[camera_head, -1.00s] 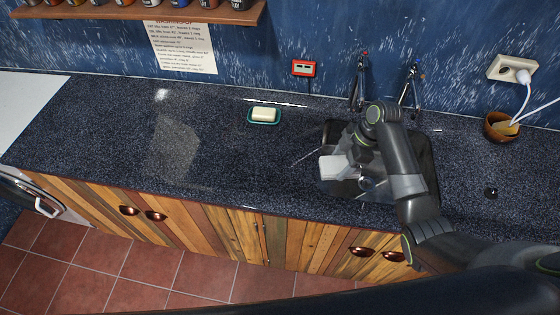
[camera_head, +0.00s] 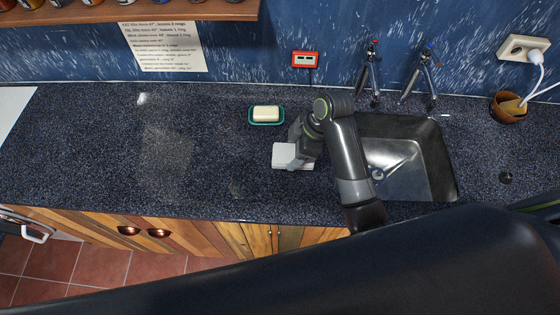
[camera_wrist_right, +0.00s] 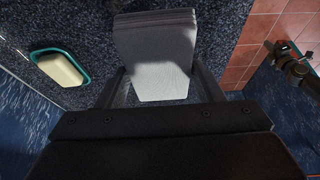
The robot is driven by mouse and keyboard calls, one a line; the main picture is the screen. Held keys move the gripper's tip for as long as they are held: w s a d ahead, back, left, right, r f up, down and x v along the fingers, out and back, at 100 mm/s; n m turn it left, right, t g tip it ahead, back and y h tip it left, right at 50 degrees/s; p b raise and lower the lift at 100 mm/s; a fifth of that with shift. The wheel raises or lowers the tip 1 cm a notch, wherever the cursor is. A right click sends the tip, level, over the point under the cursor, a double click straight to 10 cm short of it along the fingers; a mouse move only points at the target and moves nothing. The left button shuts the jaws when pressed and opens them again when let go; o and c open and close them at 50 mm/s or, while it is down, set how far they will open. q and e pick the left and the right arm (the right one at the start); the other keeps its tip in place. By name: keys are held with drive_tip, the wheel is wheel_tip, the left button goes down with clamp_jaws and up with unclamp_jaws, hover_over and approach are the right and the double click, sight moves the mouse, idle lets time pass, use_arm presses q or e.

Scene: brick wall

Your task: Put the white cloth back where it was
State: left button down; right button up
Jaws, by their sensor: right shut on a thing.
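The white cloth (camera_head: 284,157) is a folded, layered pad over the dark speckled countertop, just left of the sink. My right gripper (camera_head: 296,160) is shut on it, and the arm partly hides it in the head view. In the right wrist view the cloth (camera_wrist_right: 158,62) sits between the two fingers of my right gripper (camera_wrist_right: 162,88). I cannot tell whether the cloth touches the counter. My left gripper is not in view.
A soap bar in a green dish (camera_head: 252,121) stands behind the cloth. The empty steel sink (camera_head: 425,160) with two taps (camera_head: 370,75) lies to the right. A brown bowl (camera_head: 505,112) is at the far right. The counter (camera_head: 90,150) to the left is clear.

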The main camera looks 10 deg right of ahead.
wheel_tip(320, 180, down, 3)
drive_tip(key=shift+s+r+p, duration=0.1)
drive_tip(key=shift+s+p, duration=0.05)
drive_tip(key=shift+p, duration=0.25)
drive_tip(key=shift+s+d+f, duration=0.15)
drive_tip(key=shift+s+f, duration=0.05)
drive_tip(key=shift+f, duration=0.4)
drive_tip(key=shift+s+d+f, duration=0.1)
drive_tip(key=shift+s+f, duration=0.1)
drive_tip(key=shift+f, duration=0.4)
drive_tip(key=f, duration=0.2)
drive_tip(key=f+p, duration=0.1)
drive_tip(key=f, duration=0.1)
drive_tip(key=shift+w+a, duration=0.1)
drive_tip(key=shift+w, duration=0.15)
drive_tip(key=shift+f, duration=0.25)
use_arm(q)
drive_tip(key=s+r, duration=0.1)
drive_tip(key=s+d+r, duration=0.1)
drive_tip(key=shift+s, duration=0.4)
use_arm(e)
drive_tip(key=o, duration=0.9)
drive_tip(key=shift+o, duration=0.2)
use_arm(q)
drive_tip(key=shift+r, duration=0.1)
